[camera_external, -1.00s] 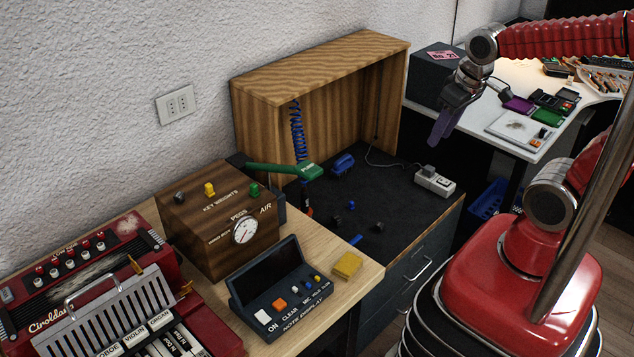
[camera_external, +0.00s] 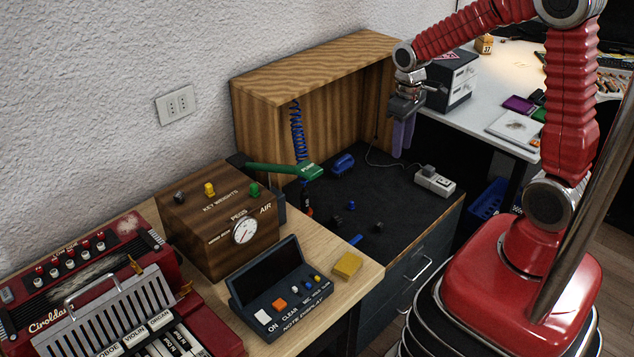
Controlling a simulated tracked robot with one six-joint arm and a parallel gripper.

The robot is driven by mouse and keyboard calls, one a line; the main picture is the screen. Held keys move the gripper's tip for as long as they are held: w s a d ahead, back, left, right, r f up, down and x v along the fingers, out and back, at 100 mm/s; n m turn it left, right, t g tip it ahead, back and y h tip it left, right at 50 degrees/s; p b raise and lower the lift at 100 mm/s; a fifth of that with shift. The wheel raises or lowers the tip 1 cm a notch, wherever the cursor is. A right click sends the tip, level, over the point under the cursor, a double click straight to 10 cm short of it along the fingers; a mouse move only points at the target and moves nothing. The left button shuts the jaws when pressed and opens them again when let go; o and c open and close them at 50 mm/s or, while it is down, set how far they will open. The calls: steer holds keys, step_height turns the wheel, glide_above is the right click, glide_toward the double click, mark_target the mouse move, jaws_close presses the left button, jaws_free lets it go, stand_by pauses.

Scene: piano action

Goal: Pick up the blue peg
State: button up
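A small blue peg (camera_external: 350,205) sits on the dark mat inside the wooden-sided recess, near the middle of the picture. My gripper (camera_external: 403,145) hangs pointing down over the back right of the recess, above and to the right of the peg and clear of it. Its two purple-blue fingers show side by side with a narrow gap and nothing between them.
A black peg (camera_external: 378,227) lies near the blue one. A white power strip (camera_external: 434,181) lies at right. The wooden hood (camera_external: 320,65) stands behind.

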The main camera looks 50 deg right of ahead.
steer(key=w+d+f+n, duration=0.25)
steer(key=w+f, duration=0.25)
steer(key=f, duration=0.3)
steer(key=w+d+f+n+g, duration=0.1)
steer(key=w+f+n, duration=0.2)
steer(key=w+f, duration=0.3)
steer(key=w+d+f+n, duration=0.1)
steer(key=w+f+n, duration=0.25)
steer(key=f, duration=0.55)
steer(key=n+t, duration=0.1)
steer(key=n, duration=0.4)
glide_above(351, 202)
steer(key=shift+w+r+n, duration=0.2)
steer(key=shift+n, duration=0.5)
steer(key=shift+f, duration=0.1)
steer(key=shift+f, duration=4.2)
steer(key=shift+f, duration=0.1)
steer(key=shift+s+f, duration=0.15)
steer(key=shift+f, duration=2.35)
